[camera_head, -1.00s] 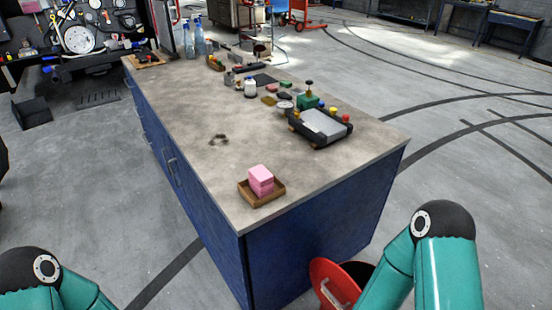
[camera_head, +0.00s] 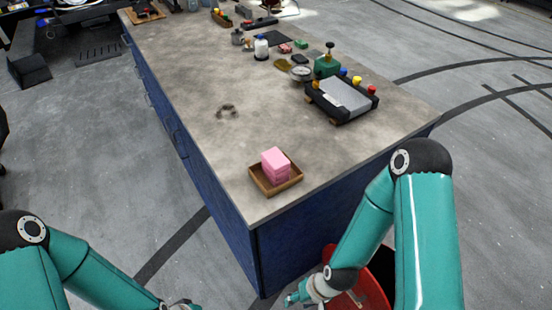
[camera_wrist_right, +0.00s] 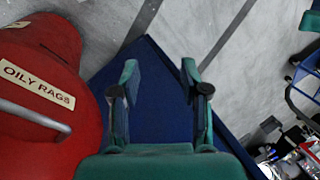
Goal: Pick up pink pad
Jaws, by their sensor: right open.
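A stack of pink pads (camera_head: 275,164) stands in a shallow brown wooden tray (camera_head: 262,186) near the front corner of the bench top. My right gripper (camera_head: 290,298) is low in front of the bench, below the height of its top and away from the pads. In the right wrist view its two fingers (camera_wrist_right: 160,80) are apart with nothing between them, facing the blue bench side. My left arm comes in at the lower left. Only a small part of my left gripper (camera_head: 182,304) shows at the bottom edge, and its fingers are cut off.
A red bin (camera_head: 368,290) marked "OILY RAGS" stands close beside my right gripper; it also shows in the right wrist view (camera_wrist_right: 35,110). A black-edged device (camera_head: 342,100) with coloured knobs sits on the bench (camera_head: 200,75) right of the tray. The bench top left of it is mostly clear.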

